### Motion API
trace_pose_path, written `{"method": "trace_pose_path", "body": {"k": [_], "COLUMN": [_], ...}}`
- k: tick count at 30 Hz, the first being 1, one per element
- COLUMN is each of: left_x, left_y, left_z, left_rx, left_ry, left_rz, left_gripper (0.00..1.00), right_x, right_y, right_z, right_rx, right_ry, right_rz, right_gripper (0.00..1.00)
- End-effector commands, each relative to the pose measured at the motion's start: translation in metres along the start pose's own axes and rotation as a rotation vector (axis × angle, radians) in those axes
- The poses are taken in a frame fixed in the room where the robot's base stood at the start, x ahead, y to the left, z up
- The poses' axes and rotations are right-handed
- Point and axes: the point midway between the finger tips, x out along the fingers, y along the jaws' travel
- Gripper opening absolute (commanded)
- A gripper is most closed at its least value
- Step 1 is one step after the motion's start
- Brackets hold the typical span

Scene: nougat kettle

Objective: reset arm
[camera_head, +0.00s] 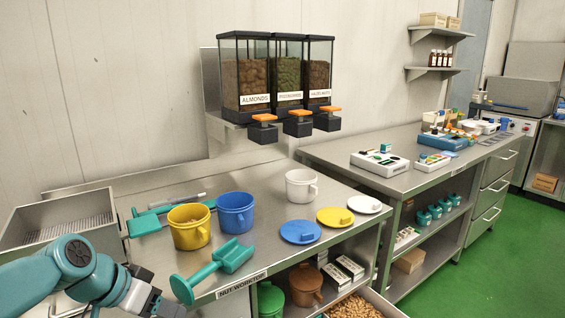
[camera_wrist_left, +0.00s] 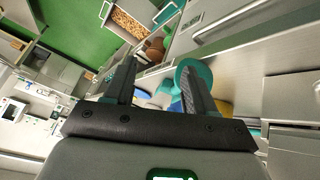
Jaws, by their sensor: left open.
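My left arm comes in from the lower left of the head view, teal with grey joints. My left gripper (camera_head: 150,300) is low at the left front edge of the nut worktop (camera_head: 345,228). In the left wrist view its two dark fingers (camera_wrist_left: 160,82) stand apart, with nothing held between them. A teal scoop (camera_head: 212,268) lies on the worktop to the right of the gripper, apart from it in the head view. My right arm and gripper are not in view.
A yellow jug (camera_head: 189,228), a blue jug (camera_head: 236,214) and a white jug (camera_head: 301,187) stand on the worktop. Blue (camera_head: 300,232), yellow (camera_head: 335,217) and white (camera_head: 365,205) lids lie to the right. A metal bin (camera_head: 60,228) is at left. Nut dispensers (camera_head: 277,85) hang above.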

Motion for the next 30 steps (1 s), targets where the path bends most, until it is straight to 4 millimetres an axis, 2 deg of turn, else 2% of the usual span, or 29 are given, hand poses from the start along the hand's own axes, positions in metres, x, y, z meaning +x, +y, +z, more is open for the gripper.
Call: {"method": "trace_pose_path", "body": {"k": [5, 11, 14, 17, 18, 21, 24, 27, 30], "left_x": [0.051, 0.114, 0.15, 0.185, 0.196, 0.21, 0.211, 0.208, 0.208], "left_y": [-0.006, -0.004, 0.006, 0.028, 0.04, 0.074, 0.101, 0.119, 0.125], "left_z": [0.021, 0.066, 0.104, 0.162, 0.189, 0.248, 0.29, 0.313, 0.322], "left_rx": [-0.094, -0.213, -0.289, -0.385, -0.428, -0.519, -0.592, -0.634, -0.652], "left_ry": [-0.059, -0.135, -0.188, -0.258, -0.287, -0.342, -0.377, -0.394, -0.397], "left_rz": [-0.01, -0.029, -0.04, -0.051, -0.055, -0.061, -0.063, -0.062, -0.062], "left_gripper": [0.55, 0.55, 0.55, 0.55, 0.55, 0.55, 0.55, 0.55, 0.55], "right_x": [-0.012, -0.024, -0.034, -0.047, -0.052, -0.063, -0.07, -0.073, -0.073], "right_y": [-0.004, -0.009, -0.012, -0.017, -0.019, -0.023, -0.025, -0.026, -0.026], "right_z": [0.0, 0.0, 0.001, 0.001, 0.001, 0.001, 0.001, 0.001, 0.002], "right_rx": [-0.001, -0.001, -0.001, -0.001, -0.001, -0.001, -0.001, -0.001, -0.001], "right_ry": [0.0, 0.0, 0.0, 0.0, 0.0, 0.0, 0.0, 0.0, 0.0], "right_rz": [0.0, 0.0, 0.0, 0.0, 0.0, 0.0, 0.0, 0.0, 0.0], "right_gripper": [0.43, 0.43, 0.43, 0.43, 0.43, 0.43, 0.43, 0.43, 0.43]}}
